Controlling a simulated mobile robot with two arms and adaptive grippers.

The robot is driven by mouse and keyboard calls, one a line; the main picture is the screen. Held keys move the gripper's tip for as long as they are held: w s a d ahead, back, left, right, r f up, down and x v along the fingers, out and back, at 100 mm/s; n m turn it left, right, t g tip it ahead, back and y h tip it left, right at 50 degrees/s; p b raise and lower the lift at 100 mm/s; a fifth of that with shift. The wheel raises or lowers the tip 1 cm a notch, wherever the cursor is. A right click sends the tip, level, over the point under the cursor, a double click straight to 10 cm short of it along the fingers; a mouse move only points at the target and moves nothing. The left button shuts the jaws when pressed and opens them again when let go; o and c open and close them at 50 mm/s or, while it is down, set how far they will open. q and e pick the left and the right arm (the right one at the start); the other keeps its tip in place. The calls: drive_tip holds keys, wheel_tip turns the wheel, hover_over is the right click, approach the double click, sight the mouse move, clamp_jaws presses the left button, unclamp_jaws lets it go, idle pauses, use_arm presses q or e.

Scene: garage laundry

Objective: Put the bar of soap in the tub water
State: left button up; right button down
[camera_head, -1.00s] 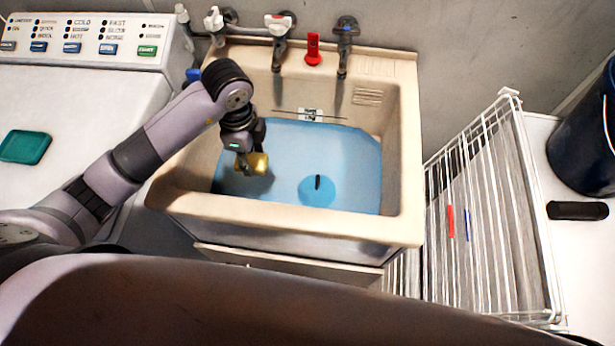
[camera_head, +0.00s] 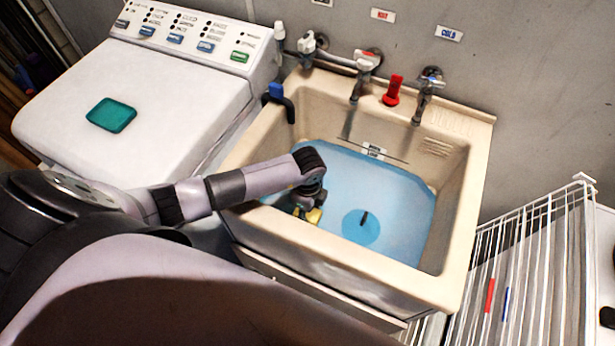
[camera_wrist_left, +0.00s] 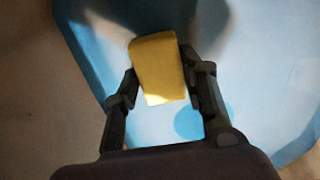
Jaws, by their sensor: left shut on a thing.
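The bar of soap is a yellow block (camera_wrist_left: 160,69), held between the two dark fingers of my left gripper (camera_wrist_left: 163,75) in the left wrist view. In the head view the soap (camera_head: 314,215) shows small under my left gripper (camera_head: 308,207), inside the tub near its front left wall. The tub (camera_head: 465,215) is a beige sink with blue water (camera_head: 400,195) in it. The gripper is low over the water; I cannot tell whether the soap touches it. My right gripper is not in view.
A white washing machine (camera_head: 165,95) with a teal square item (camera_head: 112,114) on top stands left of the tub. Taps (camera_head: 366,70) and a red object (camera_head: 393,90) are at the tub's back. A white wire rack (camera_head: 530,260) stands at the right.

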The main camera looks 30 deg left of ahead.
sight(307, 215)
use_arm(q)
drive_tip(key=shift+f, duration=1.55)
drive_tip(key=shift+f, duration=0.15)
drive_tip(key=o, duration=1.2)
wheel_tip(307, 215, up, 12)
drive_tip(key=shift+r, duration=0.2)
